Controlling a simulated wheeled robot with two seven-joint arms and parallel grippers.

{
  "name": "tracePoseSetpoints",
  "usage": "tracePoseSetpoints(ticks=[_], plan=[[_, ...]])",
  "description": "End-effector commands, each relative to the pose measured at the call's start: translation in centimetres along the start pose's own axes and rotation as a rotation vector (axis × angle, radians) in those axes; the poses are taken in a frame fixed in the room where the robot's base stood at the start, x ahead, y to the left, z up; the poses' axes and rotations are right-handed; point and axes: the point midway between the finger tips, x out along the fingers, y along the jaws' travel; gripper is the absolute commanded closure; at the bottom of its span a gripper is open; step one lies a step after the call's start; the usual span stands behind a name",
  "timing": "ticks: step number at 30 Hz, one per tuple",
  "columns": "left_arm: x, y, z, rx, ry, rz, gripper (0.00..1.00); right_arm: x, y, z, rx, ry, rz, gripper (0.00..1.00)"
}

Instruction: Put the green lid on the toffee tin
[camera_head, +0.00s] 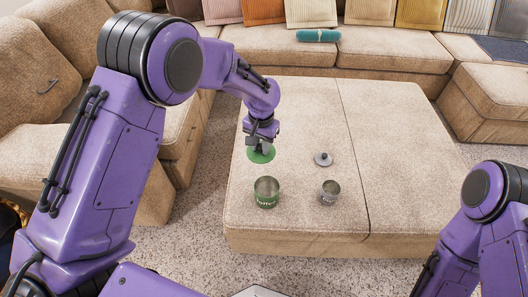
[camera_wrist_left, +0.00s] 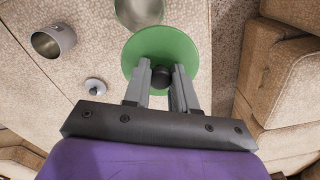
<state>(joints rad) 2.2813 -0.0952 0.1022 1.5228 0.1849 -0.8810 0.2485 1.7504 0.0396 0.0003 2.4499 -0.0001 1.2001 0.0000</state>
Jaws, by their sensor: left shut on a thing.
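The green lid (camera_head: 254,156) is under my left gripper (camera_head: 263,147), above or at the ottoman's left part. In the left wrist view the lid (camera_wrist_left: 140,48) is a green disc with a dark round knob (camera_wrist_left: 160,77), and my left gripper (camera_wrist_left: 161,84) is shut on that knob. The open toffee tin (camera_head: 266,199), green outside with lettering, stands upright in front of the lid. Its metal inside shows partly in the left wrist view (camera_wrist_left: 138,12), next to the lid. My right arm shows at the right edge, but its gripper is not visible.
A smaller grey tin (camera_head: 330,193) stands open to the right of the toffee tin. A grey lid (camera_head: 323,159) with a dark knob lies behind it. They stand on a beige ottoman (camera_head: 400,150), whose right half is clear. A teal roll (camera_head: 318,35) lies on the sofa behind.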

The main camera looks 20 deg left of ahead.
Motion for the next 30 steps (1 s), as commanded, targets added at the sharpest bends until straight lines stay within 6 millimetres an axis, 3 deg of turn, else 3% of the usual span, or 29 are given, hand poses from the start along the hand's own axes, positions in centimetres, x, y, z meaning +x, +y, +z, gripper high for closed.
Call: tracePoseSetpoints(ticks=[1, 4, 8, 30], plan=[[-0.9, 0.9, 0.7, 0.055, -0.010, -0.001, 1.00, -4.1, 0.4, -1.7, 0.000, 0.000, 0.000, 0.57], [1.5, 2.5, 1.9, 0.158, -0.005, 0.004, 1.00, -6.8, 0.7, -2.8, 0.000, 0.000, 0.001, 0.57], [3.9, 3.9, 3.3, 0.244, 0.005, 0.013, 1.00, -8.4, 0.8, -3.5, 0.000, 0.000, 0.001, 0.57], [11.1, 4.2, 3.7, 0.260, 0.011, 0.016, 1.00, -3.3, 0.3, -1.4, 0.000, -0.001, 0.001, 0.57]])
